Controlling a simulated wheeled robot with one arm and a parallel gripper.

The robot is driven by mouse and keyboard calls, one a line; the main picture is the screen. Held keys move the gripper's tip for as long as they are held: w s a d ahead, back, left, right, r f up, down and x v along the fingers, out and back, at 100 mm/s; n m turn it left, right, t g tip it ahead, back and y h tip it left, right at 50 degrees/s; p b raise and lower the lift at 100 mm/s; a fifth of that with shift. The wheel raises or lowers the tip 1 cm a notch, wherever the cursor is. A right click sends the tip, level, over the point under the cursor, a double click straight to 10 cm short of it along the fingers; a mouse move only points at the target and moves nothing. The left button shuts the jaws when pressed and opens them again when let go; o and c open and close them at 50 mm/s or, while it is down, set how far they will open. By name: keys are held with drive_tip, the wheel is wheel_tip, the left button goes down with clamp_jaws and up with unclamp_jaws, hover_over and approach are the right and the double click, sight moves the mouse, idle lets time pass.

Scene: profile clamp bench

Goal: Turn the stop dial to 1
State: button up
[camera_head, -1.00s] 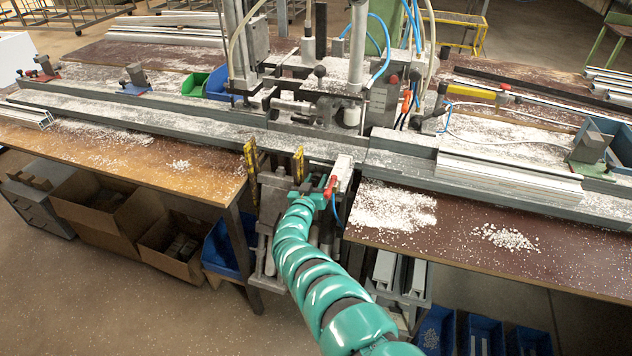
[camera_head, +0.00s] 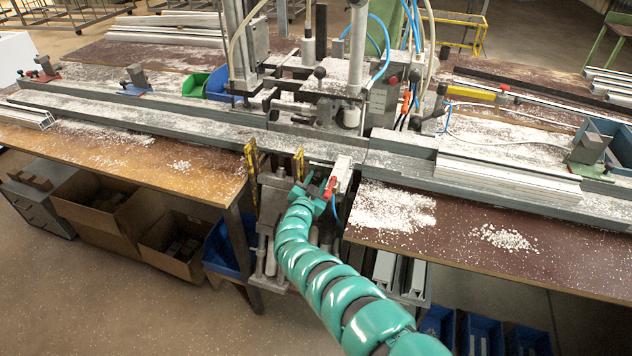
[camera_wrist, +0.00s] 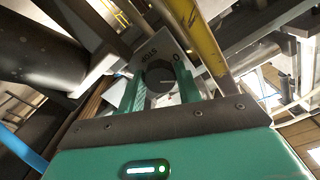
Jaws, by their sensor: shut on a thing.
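In the wrist view the stop dial (camera_wrist: 160,83) is a dark round knob on a pale, tilted plate (camera_wrist: 152,49). The plate carries small lettering that seems to read "STOP" and a "0" mark. My gripper (camera_wrist: 161,80) has its two green fingers shut on the dial, one on each side. A faint light line shows on the dial face, but I cannot tell which mark it points at. In the head view my gripper (camera_head: 311,188) is at the front of the clamp machine, and the dial is hidden there.
A yellow bar (camera_wrist: 204,45) runs close beside the plate in the wrist view. In the head view a white block with a red part (camera_head: 330,184) sits right of my gripper. White chips (camera_head: 392,208) lie on the right table.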

drive_tip(key=shift+d+f+m, duration=0.1)
drive_tip(key=shift+d+m, duration=0.05)
drive_tip(key=shift+m, duration=0.45)
drive_tip(key=shift+m+b, duration=0.45)
drive_tip(key=shift+m, duration=1.15)
drive_tip(key=o, duration=0.7)
drive_tip(key=shift+s+a, duration=0.15)
drive_tip(key=shift+a, duration=0.05)
